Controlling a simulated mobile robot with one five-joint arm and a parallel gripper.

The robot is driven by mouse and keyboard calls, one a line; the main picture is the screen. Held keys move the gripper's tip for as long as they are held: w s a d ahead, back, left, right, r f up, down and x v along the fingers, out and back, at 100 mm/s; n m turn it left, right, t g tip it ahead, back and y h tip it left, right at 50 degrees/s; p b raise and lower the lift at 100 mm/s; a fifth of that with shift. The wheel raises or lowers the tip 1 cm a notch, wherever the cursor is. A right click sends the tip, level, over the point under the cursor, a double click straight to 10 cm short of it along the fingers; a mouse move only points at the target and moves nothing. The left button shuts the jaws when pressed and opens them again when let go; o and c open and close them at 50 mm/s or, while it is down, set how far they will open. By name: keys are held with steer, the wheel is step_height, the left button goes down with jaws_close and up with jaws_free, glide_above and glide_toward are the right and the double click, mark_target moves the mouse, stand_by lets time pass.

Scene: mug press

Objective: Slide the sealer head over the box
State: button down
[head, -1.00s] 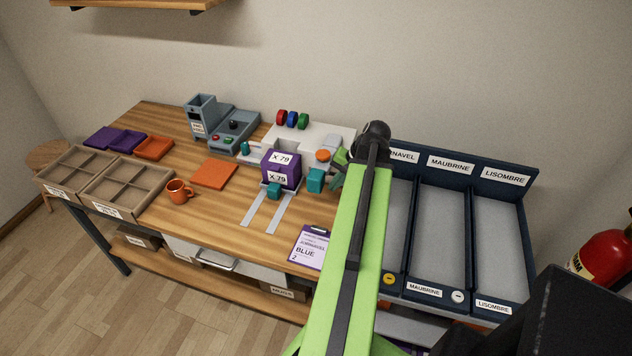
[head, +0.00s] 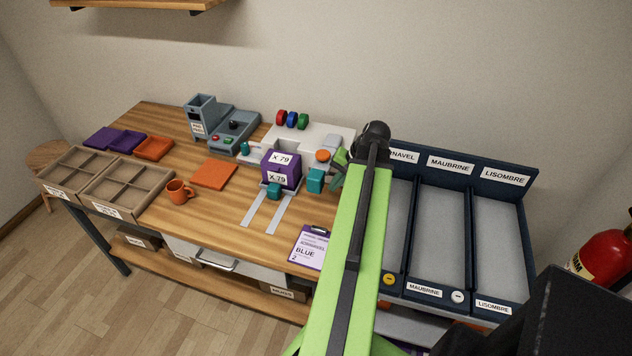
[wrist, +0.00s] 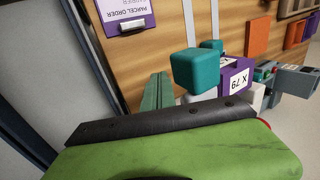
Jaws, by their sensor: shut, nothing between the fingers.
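The purple box (head: 278,181), labelled X 79, stands upright at the white press station on the bench; it also shows in the wrist view (wrist: 232,84). A teal block (head: 315,180) sits just right of the box, and shows large in the wrist view (wrist: 194,71). A smaller teal block (head: 274,191) is at the box's front. I cannot tell for certain which part is the sealer head; a grey part with an orange knob (head: 322,155) stands behind and right of the box. My gripper (wrist: 156,92) is shut and empty, beside the large teal block, with a small gap in view.
Two pale rails (head: 268,208) run forward from the box. A clipboard (head: 311,247) lies at the front edge. An orange mug (head: 180,191), orange mat (head: 214,174) and grey machine (head: 232,128) are to the left. Labelled dark chutes (head: 440,235) stand to the right.

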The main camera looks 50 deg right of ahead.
steer(key=shift+w, duration=0.1)
steer(key=shift+w+a, duration=2.15)
steer(key=shift+w, duration=4.6)
steer(key=w+a+p+v, duration=0.1)
steer(key=p+v, duration=0.8)
steer(key=shift+d+r, duration=0.35)
steer(key=shift+r, duration=0.1)
